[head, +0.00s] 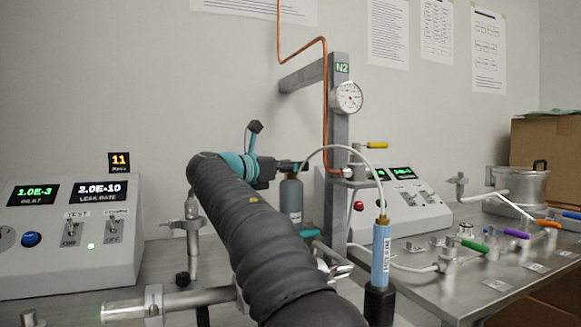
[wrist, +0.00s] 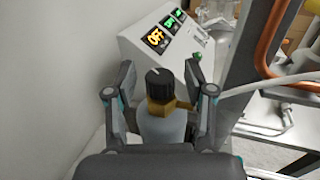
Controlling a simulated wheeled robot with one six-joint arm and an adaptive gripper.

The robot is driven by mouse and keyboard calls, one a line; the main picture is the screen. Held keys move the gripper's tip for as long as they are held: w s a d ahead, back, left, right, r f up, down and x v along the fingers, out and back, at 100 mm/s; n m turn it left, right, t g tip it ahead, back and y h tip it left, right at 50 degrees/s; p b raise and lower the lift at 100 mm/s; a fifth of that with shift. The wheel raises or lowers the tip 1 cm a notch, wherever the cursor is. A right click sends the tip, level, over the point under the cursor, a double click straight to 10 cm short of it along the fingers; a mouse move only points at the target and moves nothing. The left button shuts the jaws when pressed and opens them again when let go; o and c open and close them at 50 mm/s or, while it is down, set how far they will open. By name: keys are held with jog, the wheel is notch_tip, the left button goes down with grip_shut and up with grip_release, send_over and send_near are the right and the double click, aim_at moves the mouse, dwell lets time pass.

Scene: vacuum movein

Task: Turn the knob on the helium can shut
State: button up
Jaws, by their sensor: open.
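The grey can (head: 291,198) stands upright behind my arm, with my gripper (head: 285,166) at its top. In the wrist view the can's pale body (wrist: 162,130) has a brass valve (wrist: 162,106) and a black knob (wrist: 160,84) with a white mark. My gripper (wrist: 159,88) is open, one finger on each side of the knob, with visible gaps. A white hose runs from the can to a blue labelled wand (head: 382,250). The can's lower part is partly hidden by my arm in the head view.
A grey post (head: 339,125) with gauge and copper pipe stands right of the can. A console (head: 410,212) with displays is behind it; another console (head: 70,235) is at left. Metal piping (head: 190,235) and coloured-handled valves (head: 515,234) crowd the table.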

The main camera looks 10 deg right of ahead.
grip_shut()
jog(key=shift+n+t+y, duration=0.3)
jog(key=shift+t, duration=0.1)
jog(key=n+t+y, duration=0.2)
jog(key=t, duration=0.1)
jog(key=shift+s+b, duration=0.15)
jog(key=shift+b, duration=0.2)
jog(key=n+t+y, duration=0.2)
jog(key=n+y, duration=0.1)
jog(key=shift+d, duration=0.1)
jog(key=shift+n+t+y+p, duration=0.2)
jog(key=shift+n+t+y, duration=0.65)
jog(key=shift+y, duration=0.8)
jog(key=shift+n+t+y+p, duration=0.15)
jog(key=shift+n+t+y, duration=0.4)
jog(key=shift+n+y, duration=1.1)
jog(key=shift+y, duration=0.6)
grip_release()
